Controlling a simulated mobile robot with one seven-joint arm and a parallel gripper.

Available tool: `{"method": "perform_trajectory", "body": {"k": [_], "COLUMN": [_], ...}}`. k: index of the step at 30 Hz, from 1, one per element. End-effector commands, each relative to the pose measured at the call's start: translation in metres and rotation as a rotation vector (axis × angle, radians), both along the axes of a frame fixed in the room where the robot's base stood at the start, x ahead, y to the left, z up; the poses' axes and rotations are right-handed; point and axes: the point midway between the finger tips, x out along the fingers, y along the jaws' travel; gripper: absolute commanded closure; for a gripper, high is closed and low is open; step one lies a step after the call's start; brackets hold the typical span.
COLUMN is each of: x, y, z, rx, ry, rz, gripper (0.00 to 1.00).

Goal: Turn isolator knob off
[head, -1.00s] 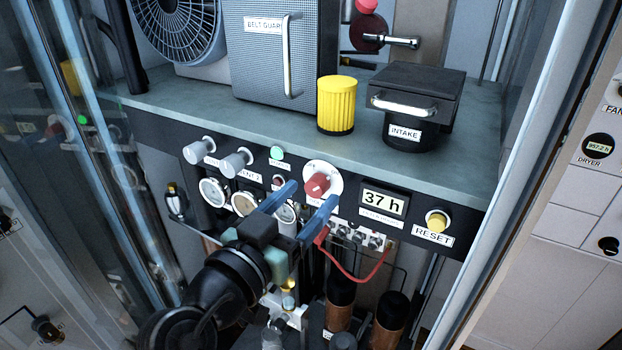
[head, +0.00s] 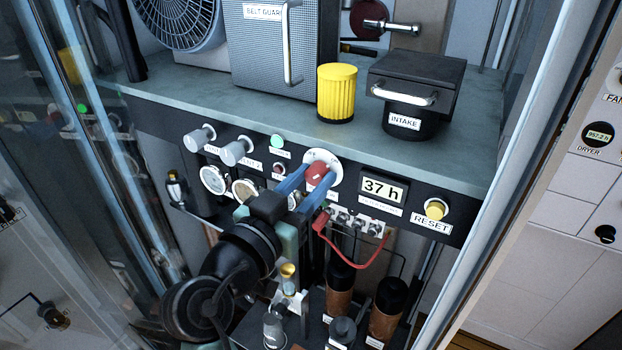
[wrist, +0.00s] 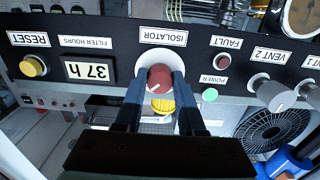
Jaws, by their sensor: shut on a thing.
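The isolator knob (head: 317,173) is a red round knob on a white disc, in the middle of the dark panel. In the wrist view, the red knob (wrist: 159,78) sits under the ISOLATOR label (wrist: 163,36), which appears upside down there. My gripper (head: 308,180) has blue fingers, one on each side of the knob. In the wrist view, the fingertips of my gripper (wrist: 158,80) are shut on the knob's sides. A small light pointer mark shows on the knob's face, but its exact setting is hard to read.
Beside the knob are the hours display (head: 383,190), the yellow reset button (head: 435,209), two grey vent knobs (head: 233,152) and round gauges (head: 213,179). A red cable (head: 350,262) hangs below. A yellow filter (head: 336,95) and intake box (head: 412,88) stand on the shelf above.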

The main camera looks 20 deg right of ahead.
Motion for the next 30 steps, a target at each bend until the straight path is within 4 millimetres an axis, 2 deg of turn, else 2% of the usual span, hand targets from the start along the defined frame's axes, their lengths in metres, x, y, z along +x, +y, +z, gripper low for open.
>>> {"method": "perform_trajectory", "body": {"k": [14,30], "x": [-0.0001,-0.0009], "y": [0.0002,-0.0007], "z": [0.0001,0.0020], "rx": [-0.081,-0.383], "ry": [0.104,0.492], "rz": [0.000,-0.001], "gripper": [1.00,1.00]}}
